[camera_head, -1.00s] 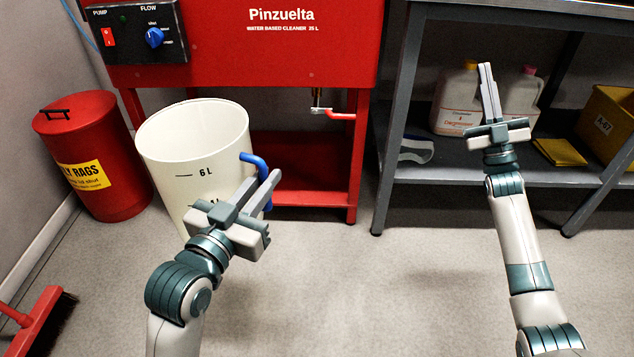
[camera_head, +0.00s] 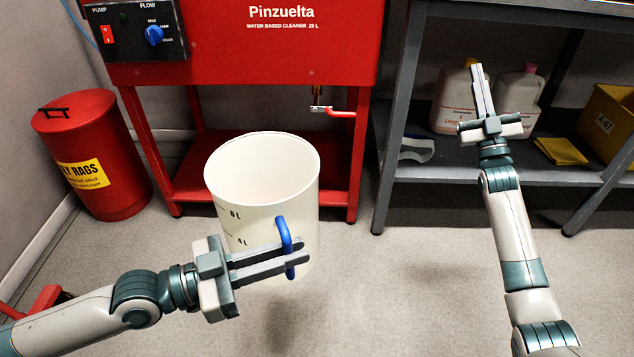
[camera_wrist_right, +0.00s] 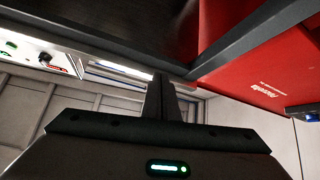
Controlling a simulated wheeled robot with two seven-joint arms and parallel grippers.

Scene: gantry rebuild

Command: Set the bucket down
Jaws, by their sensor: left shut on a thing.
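The white bucket (camera_head: 235,200) has litre marks on its side and a blue handle (camera_head: 284,232) facing me. It is upright and looks empty in the part of its inside that shows. My left gripper (camera_head: 299,252) is shut on the blue handle, its fingers across the front of the bucket. The bucket's base is low, near the floor (camera_head: 400,300); I cannot tell whether it touches. My right gripper (camera_head: 477,72) is shut and empty, raised before the grey shelf. Its closed fingers also show in the right wrist view (camera_wrist_right: 161,98).
The red cleaner machine (camera_head: 230,50) stands behind the bucket, with a tap (camera_head: 322,108) above and right of it. A red rags bin (camera_head: 95,150) is at left. The grey shelf (camera_head: 430,180) holds bottles and a yellow crate (camera_head: 610,115). Floor at centre right is clear.

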